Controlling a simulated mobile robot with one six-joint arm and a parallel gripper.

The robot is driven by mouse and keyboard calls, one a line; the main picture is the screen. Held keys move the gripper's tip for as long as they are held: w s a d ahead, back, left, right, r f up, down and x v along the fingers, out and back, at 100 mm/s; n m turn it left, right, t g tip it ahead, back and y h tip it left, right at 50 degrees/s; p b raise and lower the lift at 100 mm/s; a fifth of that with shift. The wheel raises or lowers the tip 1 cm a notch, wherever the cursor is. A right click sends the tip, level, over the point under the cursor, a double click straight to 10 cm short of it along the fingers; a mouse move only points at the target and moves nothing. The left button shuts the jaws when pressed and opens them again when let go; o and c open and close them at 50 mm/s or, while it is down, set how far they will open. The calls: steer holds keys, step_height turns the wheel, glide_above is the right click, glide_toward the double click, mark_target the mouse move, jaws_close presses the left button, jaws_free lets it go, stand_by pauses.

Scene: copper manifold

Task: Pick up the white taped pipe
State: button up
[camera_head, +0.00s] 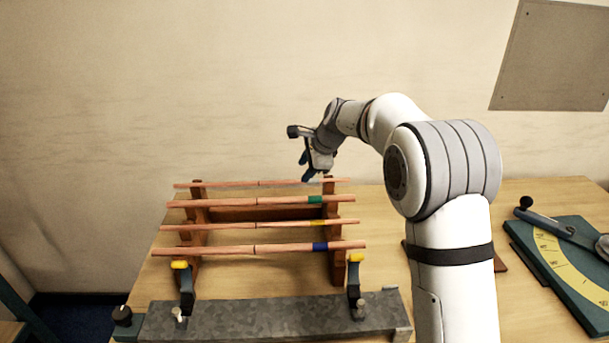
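Several copper pipes lie across a wooden rack. The rearmost pipe (230,184) shows no coloured tape. A small pale patch near its right end may be white tape, but it is too small to be sure. The other pipes carry green (315,199), yellow (318,223) and blue (320,246) tape. My gripper (305,167) is just above the right part of the rearmost pipe, pointing down. Its two dark fingertips look apart, with nothing visible between them. I cannot tell whether they touch the pipe.
The wooden rack (195,215) stands on the table (390,230). In front is a grey metal bar (250,317) with two yellow-topped upright holders (355,270). A green bending tool with a yellow scale (565,265) lies at the right. The wall is close behind.

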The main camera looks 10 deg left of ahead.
steer(key=w+a+f+m+p, duration=0.1)
steer(key=w+a+f+p, duration=0.1)
steer(key=w+a+f, duration=0.2)
step_height(320, 180, down, 3)
steer(key=shift+w+a+p, duration=0.2)
steer(key=shift+a+p, duration=0.2)
steer(key=shift+a, duration=0.75)
jaws_close()
stand_by(0.6)
